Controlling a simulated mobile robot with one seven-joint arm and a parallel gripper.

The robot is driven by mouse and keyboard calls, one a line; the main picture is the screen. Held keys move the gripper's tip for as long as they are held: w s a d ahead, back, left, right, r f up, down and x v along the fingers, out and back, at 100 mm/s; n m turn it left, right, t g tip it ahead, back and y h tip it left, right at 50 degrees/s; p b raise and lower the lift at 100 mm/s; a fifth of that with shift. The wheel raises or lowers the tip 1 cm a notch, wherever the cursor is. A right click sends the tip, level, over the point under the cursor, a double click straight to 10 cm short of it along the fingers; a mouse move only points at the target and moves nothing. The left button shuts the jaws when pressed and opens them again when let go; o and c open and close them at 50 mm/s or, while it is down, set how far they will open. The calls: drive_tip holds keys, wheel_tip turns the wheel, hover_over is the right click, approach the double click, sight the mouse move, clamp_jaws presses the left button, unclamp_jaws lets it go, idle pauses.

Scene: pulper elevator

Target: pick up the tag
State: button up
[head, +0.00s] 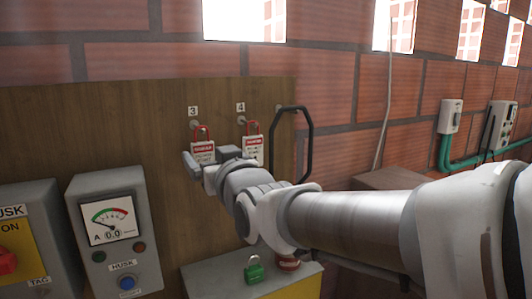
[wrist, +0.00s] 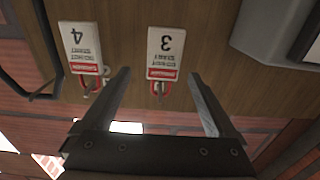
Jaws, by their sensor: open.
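Two white tags with red "DANGER" bands hang by red shackles from hooks on the wooden board. Tag 3 (head: 203,148) is under the "3" label and tag 4 (head: 255,155) is to its right under "4". My gripper (head: 208,160) is open and empty in front of the board, partly covering the lower part of tag 3. In the wrist view, which is upside down, tag 3 (wrist: 166,45) shows between the two fingers (wrist: 158,76), beyond their tips. Tag 4 (wrist: 80,48) is outside the fingers to the left. Contact with either tag cannot be told.
A black loop (head: 311,140) hangs on a third hook, close to the right of tag 4. Below are a green padlock (head: 254,270) on a grey-yellow box and a meter panel (head: 113,230). A yellow switch box (head: 18,245) stands at far left. Brick wall lies behind.

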sight(204, 150)
drive_tip(key=shift+a+p+x, duration=0.2)
drive_tip(key=shift+p+x, duration=0.65)
drive_tip(key=shift+x, duration=1.45)
drive_tip(key=shift+s, duration=0.1)
drive_tip(key=c, duration=1.4)
drive_tip(key=shift+r, duration=0.1)
drive_tip(key=shift+c, duration=0.2)
